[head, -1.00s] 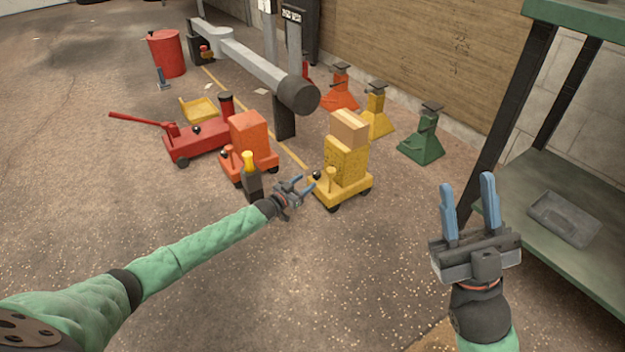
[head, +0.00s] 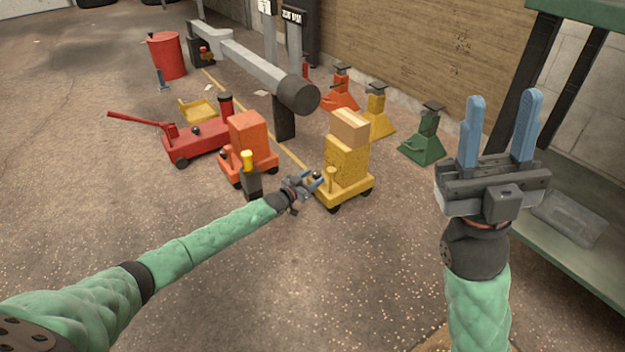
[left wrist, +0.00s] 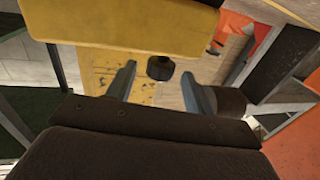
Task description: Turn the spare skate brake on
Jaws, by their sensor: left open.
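A yellow wheeled skate (head: 347,188) carries a yellow block and a cardboard box, with a short yellow lever and a dark knob at its near left corner. An orange skate (head: 249,154) stands left of it. No label shows which is the spare. My left gripper (head: 313,183) is open, low at the yellow skate's left side. In the left wrist view a round dark knob (left wrist: 160,68) shows between its parted fingers, below a yellow surface (left wrist: 130,24); contact cannot be told. My right gripper (head: 504,100) is open and empty, raised at the right.
A red trolley jack (head: 193,142) is further left. Coloured stands (head: 423,140) line the wall. A green-framed shelf (head: 580,262) borders the right. Front floor is clear.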

